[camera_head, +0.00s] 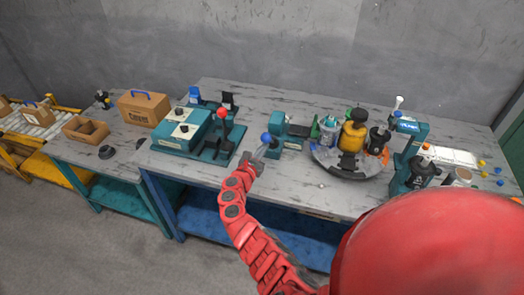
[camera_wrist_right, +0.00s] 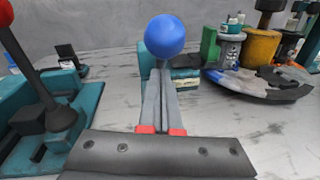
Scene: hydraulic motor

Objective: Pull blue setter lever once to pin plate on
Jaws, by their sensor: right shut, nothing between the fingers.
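The blue ball knob (camera_head: 266,138) of the setter lever stands at the left side of a small teal setter (camera_head: 291,137) in mid-bench. In the right wrist view the blue knob (camera_wrist_right: 165,36) is just past my fingertips, with the teal setter (camera_wrist_right: 188,75) behind it. My right gripper (camera_head: 260,151) is shut and empty; its fingers (camera_wrist_right: 161,80) point at the knob from the front. I cannot tell whether they touch it. The lever's shaft is mostly hidden by the fingers. I cannot make out the plate clearly. My left gripper is not in view.
A teal press with a red-knobbed lever (camera_head: 222,113) stands close on the left. A dark round turntable (camera_head: 345,168) carrying several parts is on the right, with another teal stand (camera_head: 404,160) beyond it. The bench front (camera_head: 300,188) is clear.

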